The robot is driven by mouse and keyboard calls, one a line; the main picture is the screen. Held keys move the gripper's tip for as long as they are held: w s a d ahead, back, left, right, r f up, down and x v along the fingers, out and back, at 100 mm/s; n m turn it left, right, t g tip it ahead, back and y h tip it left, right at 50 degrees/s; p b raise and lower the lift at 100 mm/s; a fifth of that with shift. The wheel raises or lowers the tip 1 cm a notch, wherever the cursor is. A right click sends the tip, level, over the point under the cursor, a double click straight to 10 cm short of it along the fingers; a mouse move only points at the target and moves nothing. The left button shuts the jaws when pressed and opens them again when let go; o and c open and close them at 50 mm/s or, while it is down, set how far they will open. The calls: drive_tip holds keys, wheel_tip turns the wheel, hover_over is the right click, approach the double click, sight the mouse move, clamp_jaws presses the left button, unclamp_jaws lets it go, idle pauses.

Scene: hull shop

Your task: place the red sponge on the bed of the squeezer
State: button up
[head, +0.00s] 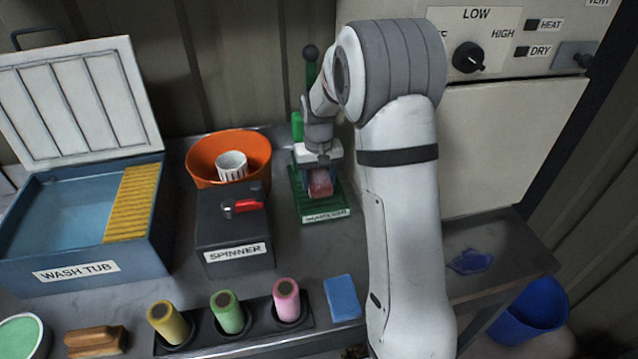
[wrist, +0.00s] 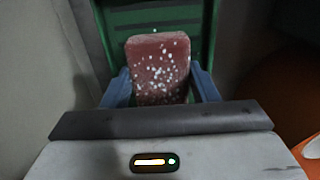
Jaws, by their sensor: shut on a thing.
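The red sponge (wrist: 158,68) is a dull red block with pale specks. It sits between the two blue-grey fingers of my gripper (wrist: 160,88) in the wrist view, and the gripper is shut on it. In the head view the sponge (head: 320,184) shows below my gripper (head: 318,166), over the green bed of the squeezer (head: 333,200). The squeezer has a dark green upright lever behind my wrist and a label at its front. I cannot tell whether the sponge touches the bed. My arm hides part of the squeezer.
The black spinner box (head: 222,228) with a red handle and an orange bowl (head: 203,163) holding a white cup stand left of the squeezer. A blue sponge (head: 342,297) and a rack of coloured rolls (head: 238,328) lie in front. The wash tub (head: 100,262) stands far left.

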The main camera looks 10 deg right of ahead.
drive_tip(key=shift+f, duration=1.2)
drive_tip(key=shift+f, duration=0.1)
drive_tip(key=o, duration=0.9)
